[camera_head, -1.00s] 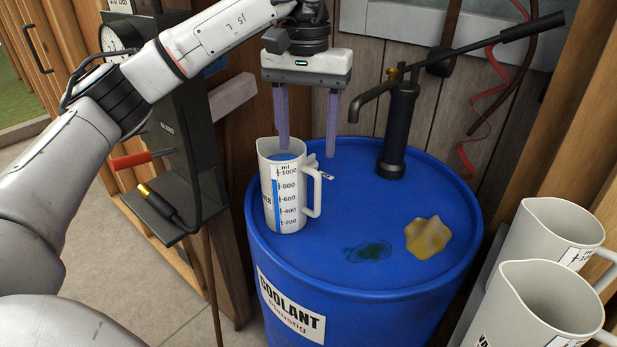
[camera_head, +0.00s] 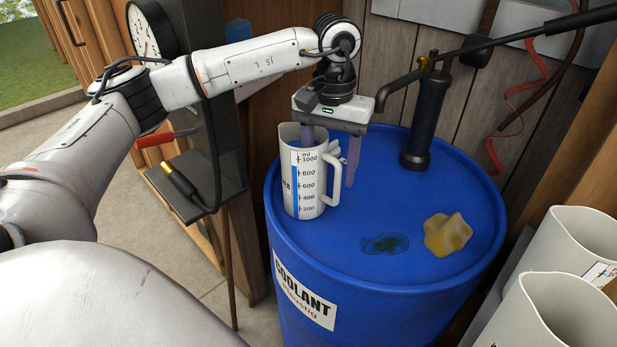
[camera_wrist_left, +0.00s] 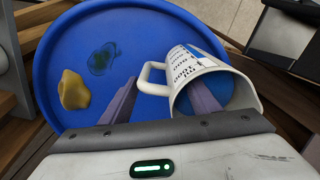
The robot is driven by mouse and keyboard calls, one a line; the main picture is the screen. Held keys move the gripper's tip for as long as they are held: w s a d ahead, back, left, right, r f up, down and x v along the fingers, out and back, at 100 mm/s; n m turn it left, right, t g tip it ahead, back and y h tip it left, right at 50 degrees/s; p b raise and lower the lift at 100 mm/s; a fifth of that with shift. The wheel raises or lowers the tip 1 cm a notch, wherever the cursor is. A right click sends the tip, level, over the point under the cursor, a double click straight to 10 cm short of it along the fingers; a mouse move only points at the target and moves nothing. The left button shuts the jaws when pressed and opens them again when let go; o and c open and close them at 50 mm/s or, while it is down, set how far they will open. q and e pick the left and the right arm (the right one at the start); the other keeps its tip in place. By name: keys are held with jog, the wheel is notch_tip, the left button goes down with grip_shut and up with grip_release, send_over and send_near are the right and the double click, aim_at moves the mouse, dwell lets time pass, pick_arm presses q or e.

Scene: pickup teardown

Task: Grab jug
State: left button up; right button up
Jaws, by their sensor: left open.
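The white measuring jug (camera_head: 306,185) stands upright on the blue coolant barrel, near its left rim, its handle toward the right. In the left wrist view the jug (camera_wrist_left: 190,57) shows its open mouth with blue inside. My left gripper (camera_head: 331,166) points down over the jug, open. One finger is at the jug's mouth and appears to reach inside; the other is outside, beyond the handle. In the left wrist view the gripper (camera_wrist_left: 162,82) has its fingers on either side of the handle-side wall. Contact cannot be told. My right gripper is not in view.
The barrel (camera_head: 330,240) also carries a black hand pump (camera_head: 426,120), a yellow rag (camera_head: 448,234) and a dark wet patch (camera_head: 385,244). Two more jugs (camera_head: 570,240) stand at the lower right. A dark stand with a gauge (camera_head: 145,35) is left of the barrel.

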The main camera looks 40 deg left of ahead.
pick_arm(q)
jog(key=shift+f, duration=0.1)
grip_shut()
dwell(0.5)
jog(key=shift+r, duration=0.3)
